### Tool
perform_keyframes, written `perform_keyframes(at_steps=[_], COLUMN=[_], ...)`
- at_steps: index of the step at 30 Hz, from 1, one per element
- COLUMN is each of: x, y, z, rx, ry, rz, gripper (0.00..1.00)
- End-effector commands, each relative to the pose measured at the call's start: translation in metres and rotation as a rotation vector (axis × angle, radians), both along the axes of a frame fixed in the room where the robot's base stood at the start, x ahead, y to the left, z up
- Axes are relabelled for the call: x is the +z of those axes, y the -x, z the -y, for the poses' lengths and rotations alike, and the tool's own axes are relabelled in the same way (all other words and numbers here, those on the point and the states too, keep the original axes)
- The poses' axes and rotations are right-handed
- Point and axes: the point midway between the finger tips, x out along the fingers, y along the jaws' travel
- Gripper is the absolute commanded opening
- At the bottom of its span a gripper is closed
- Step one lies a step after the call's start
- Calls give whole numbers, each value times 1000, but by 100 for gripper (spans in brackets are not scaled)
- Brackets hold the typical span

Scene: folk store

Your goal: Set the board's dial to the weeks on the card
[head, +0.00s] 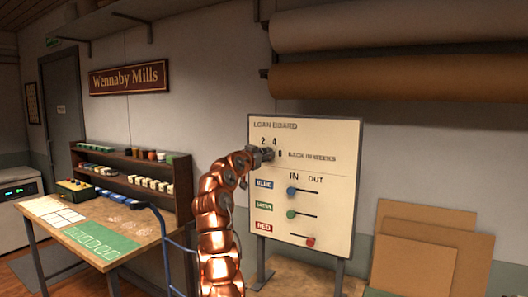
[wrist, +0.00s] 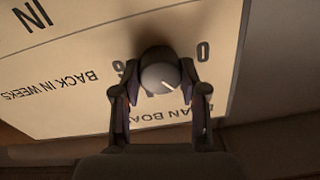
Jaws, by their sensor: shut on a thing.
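The cream loan board (head: 338,130) stands ahead, with the numbers 2, 4 and 6 showing round its dial and "back in weeks" beside it. The round grey dial (wrist: 158,74) sits between the two fingers of my gripper (wrist: 160,100), which is shut on it. In the wrist view the board is upside down. The dial's white line points to the lower right there, the side of the 2; a finger hides that number. My gripper (head: 264,155) hides the dial in the head view. I cannot make out a card.
Below the dial, the blue (head: 291,191) and green (head: 291,214) sliders are at IN and the red slider (head: 310,241) is at OUT. A wooden table (head: 140,226) with a shelf of small goods stands left. Brown boards (head: 420,248) lean at right, under large rolls (head: 400,77).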

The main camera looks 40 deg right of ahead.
Motion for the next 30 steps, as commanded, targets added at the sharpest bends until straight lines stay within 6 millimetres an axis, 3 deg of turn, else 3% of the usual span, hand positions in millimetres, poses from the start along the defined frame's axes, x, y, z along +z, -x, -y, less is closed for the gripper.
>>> perform_keyframes(at_steps=[21,22,28,30], x=[1,1,1,1], y=[1,1,1,1], z=[0,0,0,0], rx=[0,0,0,0], ry=[-22,-22,-23,-22], rz=[77,77,77,76], gripper=[8,45,66,68])
